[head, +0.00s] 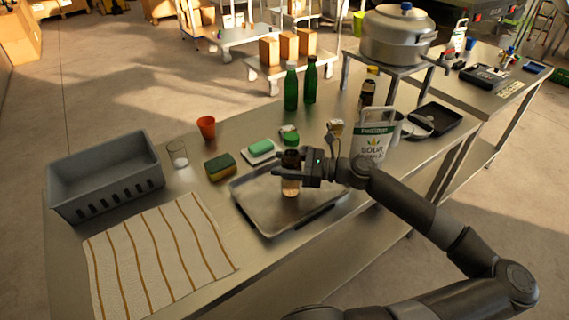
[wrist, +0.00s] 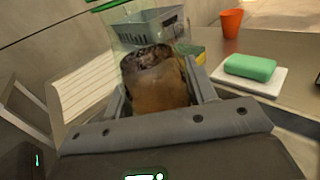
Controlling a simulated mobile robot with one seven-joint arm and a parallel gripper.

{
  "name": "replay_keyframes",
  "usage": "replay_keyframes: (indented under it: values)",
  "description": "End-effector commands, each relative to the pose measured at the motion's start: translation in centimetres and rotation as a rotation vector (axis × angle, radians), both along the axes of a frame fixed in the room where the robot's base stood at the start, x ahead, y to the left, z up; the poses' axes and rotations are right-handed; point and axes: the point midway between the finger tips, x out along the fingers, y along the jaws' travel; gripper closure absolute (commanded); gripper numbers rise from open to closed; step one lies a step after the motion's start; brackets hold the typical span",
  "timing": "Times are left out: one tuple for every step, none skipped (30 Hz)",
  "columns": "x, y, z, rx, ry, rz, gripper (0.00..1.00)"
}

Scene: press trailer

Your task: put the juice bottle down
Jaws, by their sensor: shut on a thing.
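My gripper (head: 289,175) is shut on the juice bottle (head: 291,188), which has a green cap and brown contents. The bottle is upright over the metal tray (head: 257,220) on the steel table. I cannot tell whether its base touches the tray. In the wrist view the bottle (wrist: 158,85) fills the space between the two fingers (wrist: 155,92), and its base is hidden.
Left of the tray are a striped towel (head: 155,260), a grey crate (head: 107,178), a glass (head: 177,154) and an orange cup (head: 206,127). A sponge (head: 219,166) and green soap (head: 261,148) lie behind it. Green bottles (head: 291,88) stand further back.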

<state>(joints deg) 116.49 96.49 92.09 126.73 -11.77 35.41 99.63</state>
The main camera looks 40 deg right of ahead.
Motion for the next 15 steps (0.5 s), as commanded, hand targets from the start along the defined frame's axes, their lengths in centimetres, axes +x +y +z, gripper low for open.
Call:
replay_keyframes:
  values:
    - [-0.01, -0.02, 0.06, 0.0, -0.001, 0.0, 0.92]
    - [-0.01, -0.02, 0.07, -0.001, -0.001, 0.0, 0.92]
    - [-0.01, -0.02, 0.07, -0.001, -0.001, 0.0, 0.92]
    - [-0.01, -0.02, 0.08, -0.001, -0.001, 0.0, 0.92]
    - [-0.01, -0.02, 0.08, -0.001, -0.001, 0.0, 0.92]
    - [-0.01, -0.02, 0.05, -0.001, -0.001, 0.0, 0.92]
    - [-0.01, -0.02, 0.0, 0.0, 0.0, 0.0, 0.92]
    - [-0.01, -0.02, -0.07, 0.0, 0.0, 0.0, 0.92]
    - [-0.01, -0.02, -0.16, -0.001, 0.0, 0.0, 0.47]
    - [-0.01, -0.02, -0.15, -0.001, -0.001, 0.0, 0.44]
    - [-0.01, -0.02, -0.14, -0.001, -0.001, 0.0, 0.42]
    - [-0.01, -0.02, -0.14, -0.001, -0.001, 0.0, 0.39]
    - [-0.01, -0.02, -0.14, -0.001, -0.001, 0.0, 0.36]
    - [-0.01, -0.02, -0.14, -0.001, -0.001, 0.0, 0.34]
    - [-0.01, -0.02, -0.14, -0.001, -0.001, 0.0, 0.3]
